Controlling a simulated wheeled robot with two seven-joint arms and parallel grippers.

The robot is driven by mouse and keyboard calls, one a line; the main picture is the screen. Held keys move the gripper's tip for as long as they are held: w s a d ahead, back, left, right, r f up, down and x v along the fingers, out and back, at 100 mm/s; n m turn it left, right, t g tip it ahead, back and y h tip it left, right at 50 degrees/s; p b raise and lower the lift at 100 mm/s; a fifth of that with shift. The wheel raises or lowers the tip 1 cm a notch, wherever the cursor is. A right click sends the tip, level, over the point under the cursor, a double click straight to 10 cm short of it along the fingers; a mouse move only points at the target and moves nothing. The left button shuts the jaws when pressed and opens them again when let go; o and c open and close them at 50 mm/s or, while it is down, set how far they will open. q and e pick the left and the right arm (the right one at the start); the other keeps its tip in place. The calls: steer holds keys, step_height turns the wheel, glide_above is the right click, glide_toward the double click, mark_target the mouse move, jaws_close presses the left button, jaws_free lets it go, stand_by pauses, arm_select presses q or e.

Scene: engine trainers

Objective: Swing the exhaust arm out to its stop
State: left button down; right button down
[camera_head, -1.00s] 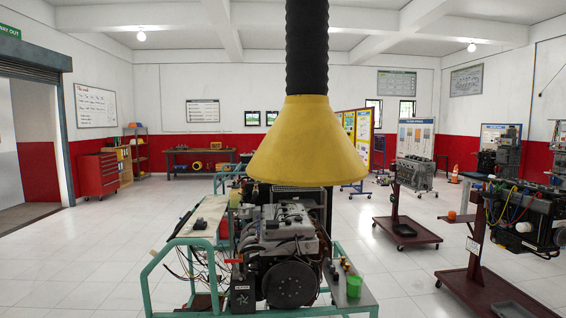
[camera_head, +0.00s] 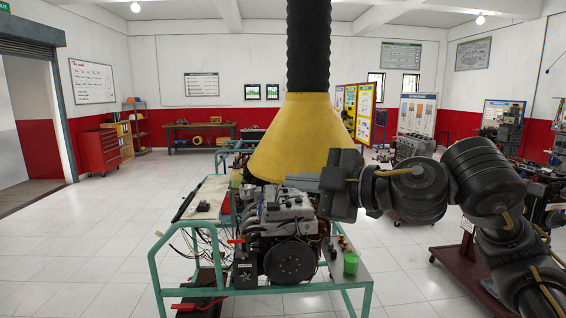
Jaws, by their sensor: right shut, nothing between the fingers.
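The exhaust arm shows as a ribbed black hose (camera_head: 308,45) hanging down to a yellow cone hood (camera_head: 298,135). The hood hangs over an engine (camera_head: 290,220) on a green frame. My right arm comes in from the right. My right gripper (camera_head: 308,183) points left at the hood's lower right rim, above the engine, and is shut and empty. It overlaps the rim in the picture; I cannot tell whether it touches. The upper end of the exhaust arm is out of view. My left gripper is not in view.
A dark red stand base (camera_head: 456,264) is at the right, partly behind my arm. A red tool cabinet (camera_head: 100,150) stands far left. The left floor is clear.

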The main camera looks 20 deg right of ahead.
mark_target(283, 169)
step_height(283, 169, up, 3)
steer(key=s+d+h, duration=0.1)
steer(key=s+d, duration=0.2)
steer(key=shift+t, duration=0.4)
steer(key=p+x, duration=0.1)
steer(key=x, duration=0.3)
steer(key=d+p+x, duration=0.1)
steer(key=p+x, duration=0.1)
steer(key=x, duration=0.1)
steer(key=w+d+f+p+x, duration=0.1)
steer(key=p+x, duration=0.1)
steer(key=x, duration=0.2)
steer(key=shift+w+a+f, duration=0.1)
steer(key=shift+w, duration=0.3)
steer(key=shift+w+d+f, duration=0.15)
steer(key=shift+d+f, duration=0.05)
steer(key=shift+d, duration=0.3)
steer(key=shift+w, duration=0.1)
steer(key=shift+a, duration=0.2)
steer(key=shift+d, duration=0.1)
